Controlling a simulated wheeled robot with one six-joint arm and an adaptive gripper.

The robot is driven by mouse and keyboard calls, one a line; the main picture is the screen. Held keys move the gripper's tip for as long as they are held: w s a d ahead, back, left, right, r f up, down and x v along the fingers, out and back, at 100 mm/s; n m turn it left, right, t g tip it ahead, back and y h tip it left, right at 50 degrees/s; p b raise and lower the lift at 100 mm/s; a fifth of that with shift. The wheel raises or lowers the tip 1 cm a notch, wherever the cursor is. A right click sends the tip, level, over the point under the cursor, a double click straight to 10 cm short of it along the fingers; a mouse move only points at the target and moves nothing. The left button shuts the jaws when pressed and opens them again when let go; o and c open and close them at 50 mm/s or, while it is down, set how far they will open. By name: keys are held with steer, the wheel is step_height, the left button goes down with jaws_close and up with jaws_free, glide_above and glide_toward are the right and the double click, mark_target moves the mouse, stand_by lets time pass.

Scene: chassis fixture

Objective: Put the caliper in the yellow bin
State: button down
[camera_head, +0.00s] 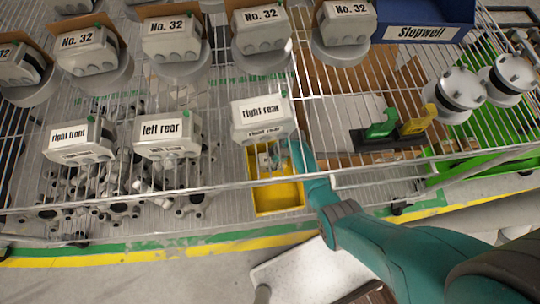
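A yellow bin (277,198) sits at the front middle of the wire rack. A grey caliper body labelled "right rear" (262,112) overlaps the bin's back edge in the picture; a second, smaller label shows just below its first. I cannot tell whether it rests on the bin or is held above it. My teal arm reaches in from the lower right, and its end is at the bin's right back corner. My gripper (272,159) is mostly hidden there among small grey parts, so its fingers cannot be made out.
Grey bodies labelled "left rear" (168,135) and "right front" (80,140) stand left. Several "No. 32" bodies (172,40) line the back. A blue "Stopwell" bin (425,25), a black holder with green and yellow pieces (395,133), and cylinders (460,90) are right. A rail runs along the front.

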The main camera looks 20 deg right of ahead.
steer(key=shift+c, duration=0.8)
jaws_free()
steer(key=shift+r, duration=0.1)
steer(key=shift+r, duration=0.2)
steer(key=v, duration=1.2)
steer(key=shift+r, duration=0.35)
